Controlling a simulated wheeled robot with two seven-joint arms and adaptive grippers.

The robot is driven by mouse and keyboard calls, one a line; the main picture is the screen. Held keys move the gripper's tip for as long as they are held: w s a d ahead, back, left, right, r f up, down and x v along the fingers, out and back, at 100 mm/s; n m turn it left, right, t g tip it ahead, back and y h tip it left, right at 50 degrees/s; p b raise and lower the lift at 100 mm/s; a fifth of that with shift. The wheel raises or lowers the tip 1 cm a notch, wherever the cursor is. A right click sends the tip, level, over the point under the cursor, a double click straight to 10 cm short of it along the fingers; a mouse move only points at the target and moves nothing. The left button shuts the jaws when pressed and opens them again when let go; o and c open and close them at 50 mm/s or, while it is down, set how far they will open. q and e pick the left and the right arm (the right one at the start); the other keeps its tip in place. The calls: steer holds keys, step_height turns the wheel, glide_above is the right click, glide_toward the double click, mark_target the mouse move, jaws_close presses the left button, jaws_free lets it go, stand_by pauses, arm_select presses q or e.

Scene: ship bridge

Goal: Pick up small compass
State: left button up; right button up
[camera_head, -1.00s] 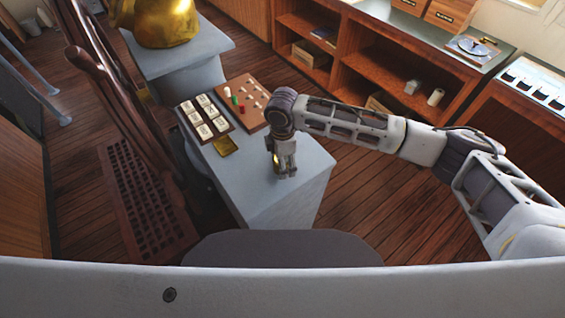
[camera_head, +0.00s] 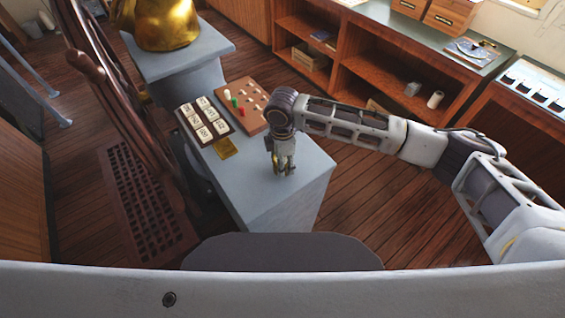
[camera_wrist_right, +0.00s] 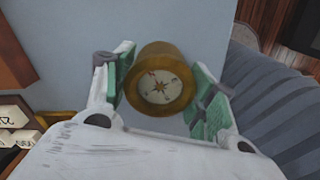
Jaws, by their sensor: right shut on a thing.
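The small compass (camera_wrist_right: 158,86) is a round brass case with a pale dial and a star-shaped rose, seen in the right wrist view. It sits between the green-padded fingers of my right gripper (camera_wrist_right: 164,72), which is shut on it. In the head view my right gripper (camera_head: 284,168) points down at the grey pedestal top (camera_head: 245,185), near its right edge. The compass is mostly hidden there by the fingers. I cannot tell whether it still touches the surface. My left gripper is out of view.
A board with white tiles (camera_head: 205,120), a brown peg board (camera_head: 240,100) and a small brass plate (camera_head: 225,148) lie left of the gripper. A dark wooden wheel (camera_head: 110,95) stands at the left. Wooden shelves (camera_head: 375,70) line the back.

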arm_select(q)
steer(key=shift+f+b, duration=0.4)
arm_select(e)
step_height(320, 180, up, 9)
steer(key=shift+r, duration=0.1)
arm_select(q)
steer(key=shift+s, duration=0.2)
arm_select(e)
steer(key=shift+s, duration=0.1)
